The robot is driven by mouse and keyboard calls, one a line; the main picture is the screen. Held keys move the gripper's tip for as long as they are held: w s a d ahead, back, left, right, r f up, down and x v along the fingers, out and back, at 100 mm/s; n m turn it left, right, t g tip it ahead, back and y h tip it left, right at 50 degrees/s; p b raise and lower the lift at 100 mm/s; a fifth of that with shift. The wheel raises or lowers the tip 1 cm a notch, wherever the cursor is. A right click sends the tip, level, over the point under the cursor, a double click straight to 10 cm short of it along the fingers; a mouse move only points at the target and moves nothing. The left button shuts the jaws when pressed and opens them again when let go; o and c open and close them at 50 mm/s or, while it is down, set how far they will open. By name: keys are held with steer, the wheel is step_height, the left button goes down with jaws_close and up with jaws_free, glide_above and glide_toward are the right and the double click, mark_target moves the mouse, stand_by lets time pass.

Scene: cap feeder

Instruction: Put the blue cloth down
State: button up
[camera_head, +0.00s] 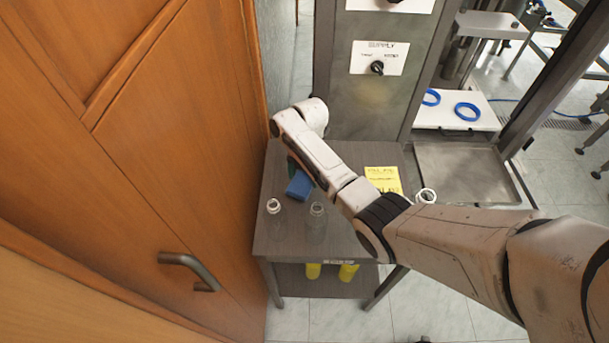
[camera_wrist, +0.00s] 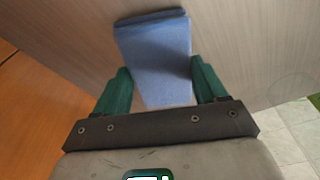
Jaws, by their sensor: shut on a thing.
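The blue cloth (camera_wrist: 155,55) is a folded block between the two green fingers of my gripper (camera_wrist: 162,88) in the wrist view. My gripper is shut on it. In the head view the blue cloth (camera_head: 299,186) shows beside my arm, over the left part of the small grey table (camera_head: 272,235). The table's surface is close behind the cloth in the wrist view. I cannot tell whether the cloth touches it. My gripper is mostly hidden behind my arm in the head view.
Clear bottles stand on the table, one at the front left (camera_head: 273,206) and one near the middle (camera_head: 317,210). A yellow card (camera_head: 383,180) lies to the right. A wooden door (camera_head: 150,150) is close on the left. Yellow items (camera_head: 348,272) are on the lower shelf.

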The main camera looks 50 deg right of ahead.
steer(key=shift+f, duration=0.2)
steer(key=shift+f, duration=0.2)
steer(key=o, duration=1)
steer(key=shift+r, duration=0.1)
steer(key=r, duration=0.4)
steer(key=d+r, duration=0.1)
steer(key=r, duration=0.7)
steer(key=shift+w+d, duration=0.25)
steer(key=shift+d, duration=0.15)
